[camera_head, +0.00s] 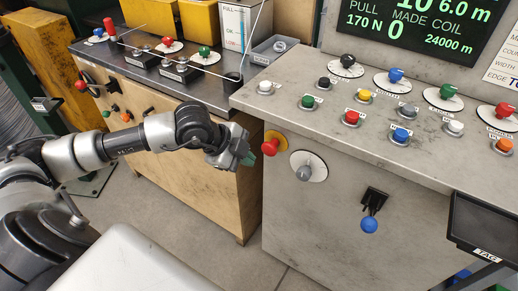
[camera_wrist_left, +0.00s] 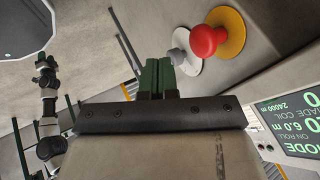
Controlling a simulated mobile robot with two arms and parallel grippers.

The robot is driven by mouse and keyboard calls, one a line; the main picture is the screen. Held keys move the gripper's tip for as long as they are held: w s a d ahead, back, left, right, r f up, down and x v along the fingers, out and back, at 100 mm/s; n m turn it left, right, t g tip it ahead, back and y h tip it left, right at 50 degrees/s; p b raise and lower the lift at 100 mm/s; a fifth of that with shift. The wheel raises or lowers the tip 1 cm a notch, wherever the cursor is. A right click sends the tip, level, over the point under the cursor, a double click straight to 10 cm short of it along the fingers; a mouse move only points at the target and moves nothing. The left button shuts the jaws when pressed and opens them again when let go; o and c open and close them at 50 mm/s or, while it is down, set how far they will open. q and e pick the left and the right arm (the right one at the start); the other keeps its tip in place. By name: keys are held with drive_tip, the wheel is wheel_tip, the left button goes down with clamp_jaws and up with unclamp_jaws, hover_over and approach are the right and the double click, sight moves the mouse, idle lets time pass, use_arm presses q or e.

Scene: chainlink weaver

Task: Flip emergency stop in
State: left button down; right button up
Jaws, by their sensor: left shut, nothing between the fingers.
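The emergency stop (camera_head: 270,147) is a red mushroom button on a yellow round plate, on the front left of the grey control cabinet. It also shows in the left wrist view (camera_wrist_left: 207,41), to the right of and beyond the fingertips. My left gripper (camera_head: 247,157) is just left of the button in the head view, apart from it. Its green fingers (camera_wrist_left: 158,76) are shut together with nothing between them. Whether the button is pushed in or out I cannot tell. My right gripper is not in view.
A grey knob (camera_head: 304,173) on a white round plate sits right beside the emergency stop. A blue-ball lever (camera_head: 369,225) juts out further right. Several coloured buttons and knobs cover the sloped panel (camera_head: 300,131) above. A wooden-sided bench (camera_head: 200,185) stands left, and a dark screen (camera_head: 485,225) juts out right.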

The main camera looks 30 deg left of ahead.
sight(264, 147)
use_arm(q)
drive_tip(key=w, duration=0.1)
drive_tip(key=w+f, duration=0.1)
drive_tip(key=w, duration=0.3)
drive_tip(key=shift+d+f+p, duration=0.2)
drive_tip(key=shift+d+p, duration=0.2)
drive_tip(key=shift+w, duration=0.75)
drive_tip(key=shift+a+r, duration=0.1)
drive_tip(key=shift+r, duration=0.15)
